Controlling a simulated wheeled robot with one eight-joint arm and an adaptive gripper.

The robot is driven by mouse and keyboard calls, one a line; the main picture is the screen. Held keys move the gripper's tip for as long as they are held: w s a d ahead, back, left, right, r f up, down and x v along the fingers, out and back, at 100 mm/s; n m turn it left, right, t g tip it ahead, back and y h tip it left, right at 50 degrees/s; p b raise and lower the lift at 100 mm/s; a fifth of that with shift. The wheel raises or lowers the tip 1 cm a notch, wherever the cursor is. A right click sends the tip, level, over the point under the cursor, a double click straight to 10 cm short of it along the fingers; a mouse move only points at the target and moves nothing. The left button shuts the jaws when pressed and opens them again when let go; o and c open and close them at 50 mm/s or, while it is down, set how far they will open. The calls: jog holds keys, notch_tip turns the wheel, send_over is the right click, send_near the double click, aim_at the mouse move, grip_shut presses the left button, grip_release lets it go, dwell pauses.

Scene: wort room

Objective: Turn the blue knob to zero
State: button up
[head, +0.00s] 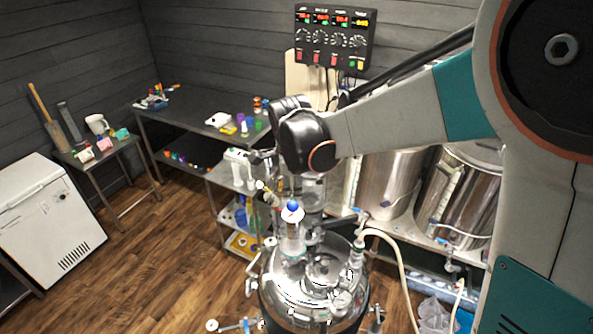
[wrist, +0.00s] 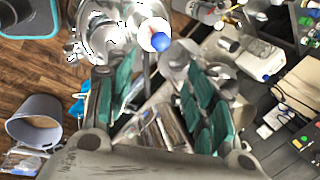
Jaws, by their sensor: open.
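A blue knob (head: 293,206) sits on top of a white upright cylinder (head: 292,231) above a shiny steel vessel (head: 315,285) in the head view. The blue knob (wrist: 161,43) also shows in the wrist view, on a white round top, beyond my fingertips. My gripper (wrist: 155,76) is open, with its teal-padded fingers spread apart and nothing between them. The knob appears past the gap, not touching either finger. In the head view my fingers cannot be made out clearly near my dark wrist joint. Any scale or zero mark on the knob is too small to read.
A control box (head: 334,37) with dials and red displays is on the back wall. Large steel kettles (head: 388,183) stand at right, with a pale hose (head: 396,250) near the vessel. A cluttered dark table (head: 190,117) and white chest freezer (head: 45,220) are left. Wooden floor lies open between.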

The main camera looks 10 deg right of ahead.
aim_at(292, 203)
jog(key=b+x, duration=0.6)
jog(key=x, duration=0.8)
jog(key=shift+b, duration=0.4)
jog(key=shift+r, duration=0.1)
jog(key=c, duration=1.1)
